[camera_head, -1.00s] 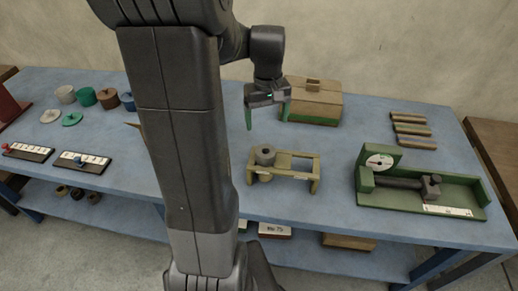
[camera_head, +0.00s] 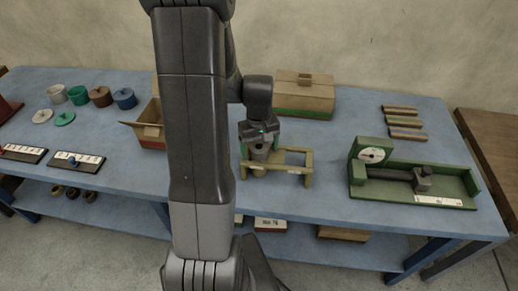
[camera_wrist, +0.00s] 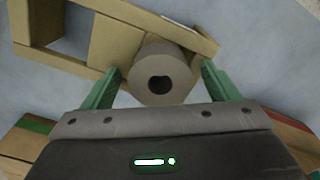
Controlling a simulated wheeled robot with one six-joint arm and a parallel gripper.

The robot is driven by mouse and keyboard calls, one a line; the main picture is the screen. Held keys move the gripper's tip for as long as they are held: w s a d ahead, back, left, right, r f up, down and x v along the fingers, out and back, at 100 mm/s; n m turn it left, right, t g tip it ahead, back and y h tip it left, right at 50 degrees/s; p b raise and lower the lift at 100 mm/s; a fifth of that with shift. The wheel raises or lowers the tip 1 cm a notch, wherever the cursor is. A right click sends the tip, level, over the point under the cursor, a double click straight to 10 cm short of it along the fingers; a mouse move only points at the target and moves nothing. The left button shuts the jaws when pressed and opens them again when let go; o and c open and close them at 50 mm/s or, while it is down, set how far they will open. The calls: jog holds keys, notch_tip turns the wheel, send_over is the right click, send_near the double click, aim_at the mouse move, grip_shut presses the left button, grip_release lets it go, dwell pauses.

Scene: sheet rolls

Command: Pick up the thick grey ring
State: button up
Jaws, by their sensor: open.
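The thick grey ring (camera_wrist: 162,76) stands on the wooden stand (camera_wrist: 112,42) with its dark bore facing the wrist camera. My gripper (camera_wrist: 155,88) is open, with one green finger on each side of the ring and a small gap showing at each. In the head view, my gripper (camera_head: 260,150) is over the left end of the wooden stand (camera_head: 292,167). The ring is mostly hidden by my gripper there. I cannot tell how far down the fingers reach beside it.
An open cardboard box (camera_head: 151,127) is at left, partly behind my arm. Blue table (camera_head: 325,190) is clear in front.

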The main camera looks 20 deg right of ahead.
jog(key=c, duration=1.2)
jog(key=shift+r, duration=0.1)
